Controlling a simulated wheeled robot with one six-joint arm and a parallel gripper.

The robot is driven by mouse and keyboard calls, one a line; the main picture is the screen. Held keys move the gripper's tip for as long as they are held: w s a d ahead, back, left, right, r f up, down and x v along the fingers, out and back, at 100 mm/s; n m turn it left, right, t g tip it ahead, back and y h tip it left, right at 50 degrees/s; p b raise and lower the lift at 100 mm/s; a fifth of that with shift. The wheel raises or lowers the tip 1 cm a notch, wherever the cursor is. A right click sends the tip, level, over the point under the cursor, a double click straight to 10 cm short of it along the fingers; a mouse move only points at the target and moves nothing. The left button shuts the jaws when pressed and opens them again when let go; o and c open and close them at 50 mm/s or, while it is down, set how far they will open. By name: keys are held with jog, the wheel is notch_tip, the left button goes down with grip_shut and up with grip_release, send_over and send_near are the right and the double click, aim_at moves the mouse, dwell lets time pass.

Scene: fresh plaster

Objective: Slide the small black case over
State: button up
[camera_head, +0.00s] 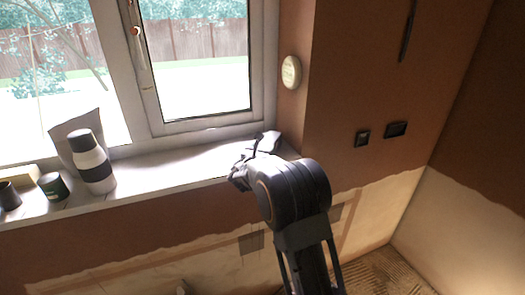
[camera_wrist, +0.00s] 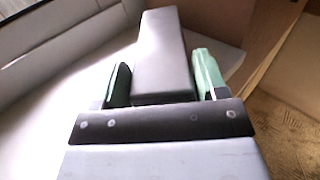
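The small black case (camera_wrist: 163,45) is a plain dark block lying on the white window sill. In the wrist view it lies lengthwise between the green-tipped fingers of my gripper (camera_wrist: 165,82). The fingers are apart by about the case's width, and both sides look to be against it. In the head view my gripper (camera_head: 247,166) is over the right end of the sill, and a dark piece, seemingly the case (camera_head: 268,142), shows just beyond it. My wrist hides much of that spot.
The sill (camera_head: 165,170) is clear to the left of my gripper. Further left stand a black-and-white bottle (camera_head: 91,162), a dark green jar (camera_head: 53,187) and a dark cup (camera_head: 9,196). The window frame (camera_head: 205,122) stands behind, and a brown wall (camera_head: 345,100) stands at right.

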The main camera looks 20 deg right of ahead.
jog(key=o, duration=0.5)
jog(key=shift+c, duration=0.2)
jog(key=b+v, duration=0.4)
jog(key=v, duration=1)
